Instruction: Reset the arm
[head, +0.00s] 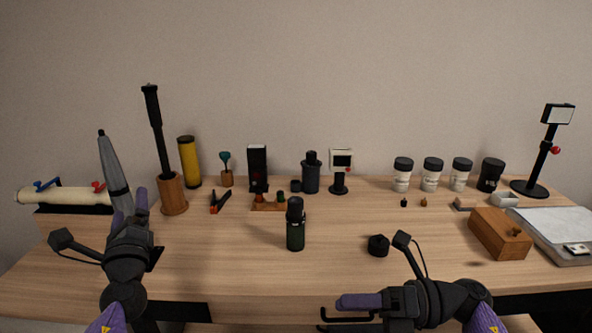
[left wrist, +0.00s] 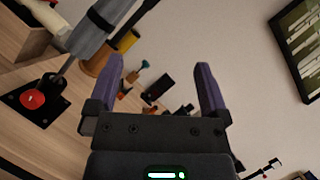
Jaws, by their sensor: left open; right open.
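My left gripper (head: 132,203) is raised over the left part of the table, with its fingers pointing away from me. In the left wrist view its two purple fingers (left wrist: 160,85) are wide apart with nothing between them. My right gripper (head: 345,308) is low at the table's front edge, its fingers pointing left. It is open, and nothing shows in it. A dark bottle (head: 295,228) stands upright near the middle of the table, apart from both grippers. The wooden table (head: 230,255) lies below.
A grey folded umbrella-like object (head: 114,175) stands close behind my left gripper. A black cap-like piece (head: 378,245) lies right of the bottle. A wooden box (head: 499,233) and a flat pale device (head: 555,232) sit at the right. Several items line the back. The front middle is clear.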

